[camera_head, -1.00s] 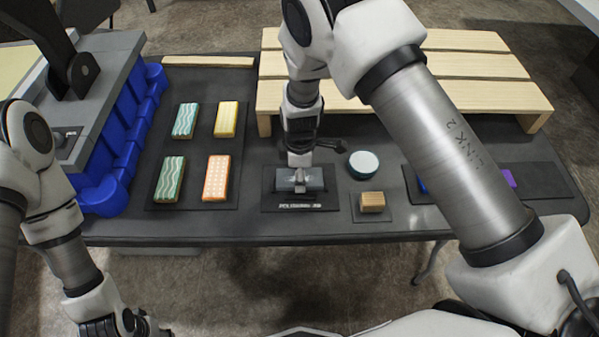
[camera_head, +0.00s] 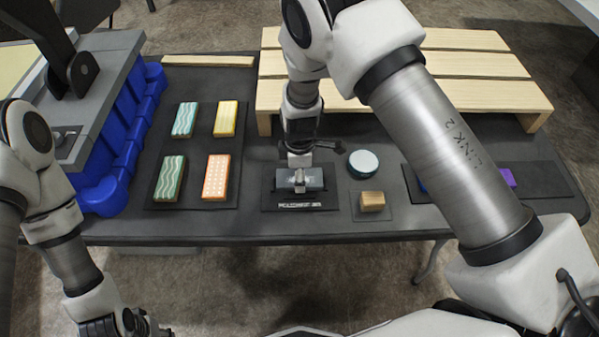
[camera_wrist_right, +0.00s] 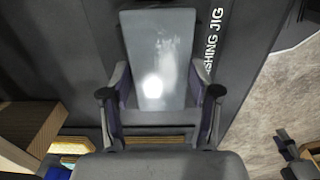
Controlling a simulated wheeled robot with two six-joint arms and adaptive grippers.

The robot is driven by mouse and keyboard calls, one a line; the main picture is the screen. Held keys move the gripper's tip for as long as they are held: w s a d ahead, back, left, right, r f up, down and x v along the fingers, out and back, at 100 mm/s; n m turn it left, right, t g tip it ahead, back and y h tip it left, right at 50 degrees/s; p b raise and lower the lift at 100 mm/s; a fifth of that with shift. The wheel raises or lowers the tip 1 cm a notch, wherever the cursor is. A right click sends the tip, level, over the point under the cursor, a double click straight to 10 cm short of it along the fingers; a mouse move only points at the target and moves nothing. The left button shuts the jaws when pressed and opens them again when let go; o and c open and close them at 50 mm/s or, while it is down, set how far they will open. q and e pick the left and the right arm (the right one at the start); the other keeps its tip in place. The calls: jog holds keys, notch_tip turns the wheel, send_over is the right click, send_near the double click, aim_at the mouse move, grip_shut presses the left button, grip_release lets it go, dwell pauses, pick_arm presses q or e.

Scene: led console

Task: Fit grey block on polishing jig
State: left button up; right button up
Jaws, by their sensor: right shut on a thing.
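The grey block (camera_head: 314,179) is between the fingers of my right gripper (camera_head: 299,183), which is shut on it. In the right wrist view the block (camera_wrist_right: 160,60) shows a shiny, light grey top between the two fingertips (camera_wrist_right: 160,95). The polishing jig (camera_head: 272,203) is a dark plate with a white label along its front edge. The block is over the middle of the jig; I cannot tell whether it touches it. The jig's lettering also shows in the right wrist view (camera_wrist_right: 213,42). My left gripper (camera_head: 125,325) is at the bottom left, partly out of frame.
Several patterned blocks lie on a mat (camera_head: 196,150) to the left. Blue bins (camera_head: 125,150) and a slatted wooden stand (camera_head: 400,65) border the space.

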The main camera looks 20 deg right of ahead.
jog(key=shift+f, duration=0.85)
dwell(0.6)
jog(key=o, duration=1.3)
jog(key=shift+o, duration=0.2)
notch_tip(320, 180, up, 12)
